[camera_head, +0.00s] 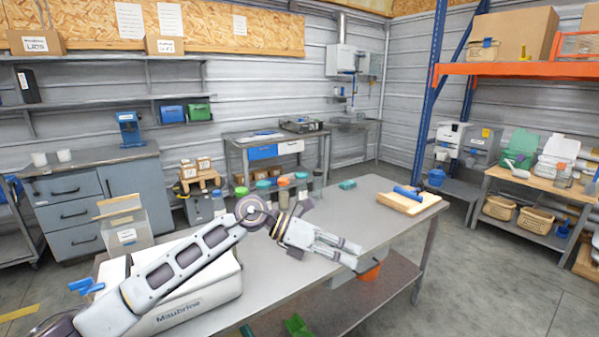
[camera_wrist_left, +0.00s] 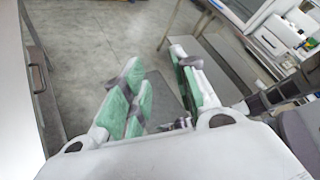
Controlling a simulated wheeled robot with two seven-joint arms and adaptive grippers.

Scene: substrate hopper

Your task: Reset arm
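My left arm (camera_head: 188,259) reaches in from the lower left over the grey worktable (camera_head: 385,222). My left gripper (camera_head: 354,256) hangs near the table's front edge, with its fingers pointing right. The fingers stand apart and nothing is between them. In the left wrist view the two fingers with green pads (camera_wrist_left: 163,90) are spread, with the concrete floor behind them. My right gripper is in neither view.
A white box (camera_head: 205,297) marked "Maubrine" stands under my left arm. Several jars with coloured lids (camera_head: 283,192) stand behind the gripper. A wooden board (camera_head: 408,204) with a blue-handled tool lies at the table's right end. The tabletop between is mostly clear.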

